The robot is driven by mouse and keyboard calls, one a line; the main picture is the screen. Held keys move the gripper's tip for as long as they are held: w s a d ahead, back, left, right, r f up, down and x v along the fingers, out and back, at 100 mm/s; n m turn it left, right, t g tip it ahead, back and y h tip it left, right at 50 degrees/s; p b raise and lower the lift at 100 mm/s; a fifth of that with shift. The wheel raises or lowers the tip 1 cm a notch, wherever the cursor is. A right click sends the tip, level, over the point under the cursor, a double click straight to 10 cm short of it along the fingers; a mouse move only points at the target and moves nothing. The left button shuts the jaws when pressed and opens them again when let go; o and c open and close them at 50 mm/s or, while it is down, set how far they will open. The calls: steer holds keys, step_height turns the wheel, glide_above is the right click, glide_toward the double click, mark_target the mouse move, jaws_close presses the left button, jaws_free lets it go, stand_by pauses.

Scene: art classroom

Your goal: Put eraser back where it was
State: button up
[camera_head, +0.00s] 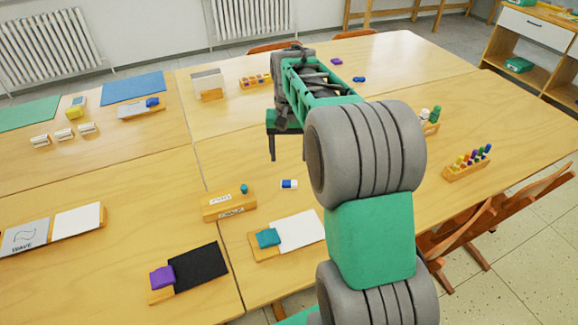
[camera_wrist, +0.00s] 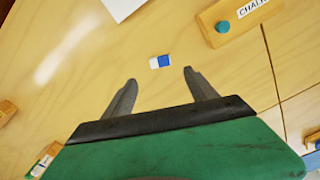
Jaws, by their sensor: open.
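A small blue-and-white eraser (camera_head: 289,184) lies on the wooden table to the right of a wooden block with a label and a teal knob. In the wrist view the eraser (camera_wrist: 160,62) lies beyond my fingertips, roughly in line with the gap between them. My gripper (camera_wrist: 158,82) is open and empty, with its two dark fingers spread apart. In the head view my gripper (camera_head: 287,150) points down above the table, behind the eraser. Nothing touches the eraser.
The labelled wooden block (camera_head: 229,204) and a wooden tray with white paper and a teal block (camera_head: 268,238) stand near the eraser. A black sheet with a purple block (camera_head: 162,278) lies at front left. A rack of coloured pegs (camera_head: 467,163) stands at right. Bare table surrounds the eraser.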

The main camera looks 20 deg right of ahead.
steer(key=s+a+f+n, duration=0.1)
steer(key=s+a, duration=0.2)
steer(key=s, duration=0.3)
steer(key=s+a+f+n+t, duration=0.1)
steer(key=s+a+n, duration=0.1)
steer(key=s+a, duration=0.2)
steer(key=s+a+f+n+t, duration=0.1)
steer(key=s+a, duration=0.3)
steer(key=s, duration=0.6)
steer(key=shift+f+n, duration=0.35)
steer(key=shift+n, duration=0.05)
steer(key=shift+s+f, duration=0.2)
steer(key=shift+c, duration=0.5)
